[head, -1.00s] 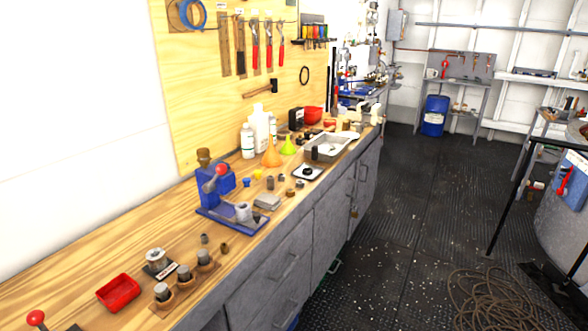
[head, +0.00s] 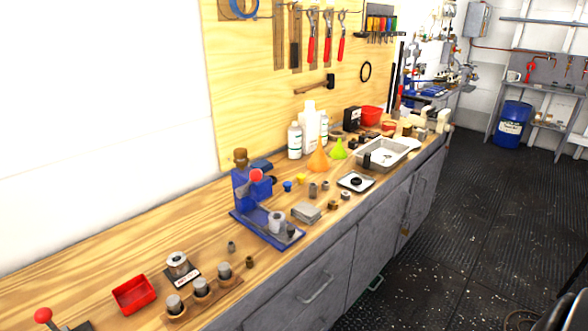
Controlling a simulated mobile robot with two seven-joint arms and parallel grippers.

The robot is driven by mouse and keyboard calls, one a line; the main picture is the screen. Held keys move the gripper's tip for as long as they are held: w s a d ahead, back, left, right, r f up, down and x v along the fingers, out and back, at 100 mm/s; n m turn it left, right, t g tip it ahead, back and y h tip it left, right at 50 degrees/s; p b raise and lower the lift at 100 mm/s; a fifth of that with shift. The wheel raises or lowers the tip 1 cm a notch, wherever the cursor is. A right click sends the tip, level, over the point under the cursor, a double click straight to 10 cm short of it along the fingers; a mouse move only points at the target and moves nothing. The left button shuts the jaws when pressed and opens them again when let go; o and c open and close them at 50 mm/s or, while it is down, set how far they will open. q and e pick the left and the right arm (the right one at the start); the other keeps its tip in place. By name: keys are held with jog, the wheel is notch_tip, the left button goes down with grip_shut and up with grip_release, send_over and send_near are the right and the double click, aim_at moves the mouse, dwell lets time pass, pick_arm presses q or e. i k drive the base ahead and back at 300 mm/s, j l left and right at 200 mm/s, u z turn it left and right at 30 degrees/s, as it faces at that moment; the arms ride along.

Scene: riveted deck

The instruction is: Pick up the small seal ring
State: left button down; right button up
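A small black ring (head: 356,181) lies on a small white square dish (head: 366,186) on the wooden workbench, near its front edge and in front of the metal tray. I take it for the small seal ring, but it is too small to be sure. A larger dark ring (head: 366,71) hangs on the pegboard. Neither of my grippers is in view.
The workbench (head: 90,258) holds a blue press (head: 250,195), a red tray (head: 134,293), a metal sink tray (head: 385,152), an orange funnel (head: 318,161) and white bottles (head: 310,125). Grey drawers (head: 325,285) front it. The dark floor (head: 470,215) is clear beside it.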

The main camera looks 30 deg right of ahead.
aim_at(353, 180)
jog(key=i+l+u, duration=0.15)
jog(key=l+u, duration=0.3)
jog(key=l, duration=0.6)
jog(key=l+u, duration=0.4)
jog(key=l, duration=0.65)
